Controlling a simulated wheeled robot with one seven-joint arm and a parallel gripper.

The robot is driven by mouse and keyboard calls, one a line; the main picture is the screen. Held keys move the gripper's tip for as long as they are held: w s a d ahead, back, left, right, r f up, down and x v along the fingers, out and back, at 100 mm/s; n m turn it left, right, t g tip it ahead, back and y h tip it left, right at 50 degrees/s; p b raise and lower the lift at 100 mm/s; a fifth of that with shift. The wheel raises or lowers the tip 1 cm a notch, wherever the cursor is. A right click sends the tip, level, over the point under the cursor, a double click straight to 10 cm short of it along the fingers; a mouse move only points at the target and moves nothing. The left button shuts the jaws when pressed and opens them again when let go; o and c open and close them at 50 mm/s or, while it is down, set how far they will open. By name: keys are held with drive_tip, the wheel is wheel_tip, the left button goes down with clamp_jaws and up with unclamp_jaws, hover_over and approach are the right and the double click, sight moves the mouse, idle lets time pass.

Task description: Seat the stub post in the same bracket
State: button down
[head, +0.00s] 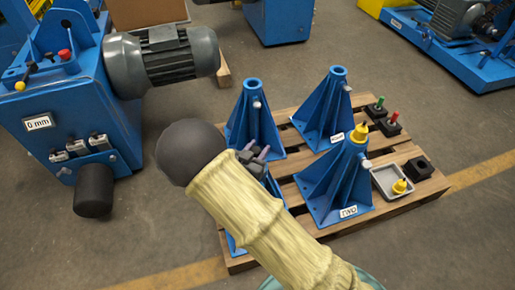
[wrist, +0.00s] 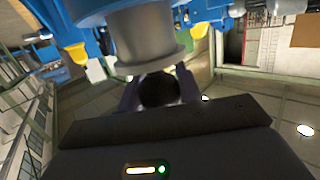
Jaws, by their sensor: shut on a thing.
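My gripper (head: 257,156) is in front of the back left bracket (head: 252,122) in the head view. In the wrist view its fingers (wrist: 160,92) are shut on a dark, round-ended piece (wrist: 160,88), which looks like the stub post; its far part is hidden. A grey flanged cylinder (wrist: 145,38) shows just above it; I cannot tell whether they touch. Blue brackets stand on the pallet: the back right one (head: 325,108) has an open top socket, and the labelled front right one (head: 330,190) has a yellow piece (head: 358,133) at its top. Another bracket is mostly hidden behind my arm.
A grey tray (head: 377,178) holding a yellow piece (head: 400,186) lies at the right of the wooden pallet (head: 415,203). A black block (head: 419,168) and red and green pins (head: 386,116) are nearby. A blue machine with a grey motor (head: 165,60) stands left.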

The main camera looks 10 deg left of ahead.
drive_tip(key=shift+f+b, duration=0.85)
drive_tip(key=shift+f, duration=0.5)
idle(0.4)
drive_tip(key=c, duration=0.9)
unclamp_jaws()
drive_tip(key=shift+s+f, duration=0.1)
drive_tip(key=shift+f, duration=0.05)
drive_tip(key=p+v, duration=0.4)
drive_tip(key=v, duration=1.3)
drive_tip(key=shift+s+a, duration=0.1)
drive_tip(key=shift+a, duration=0.05)
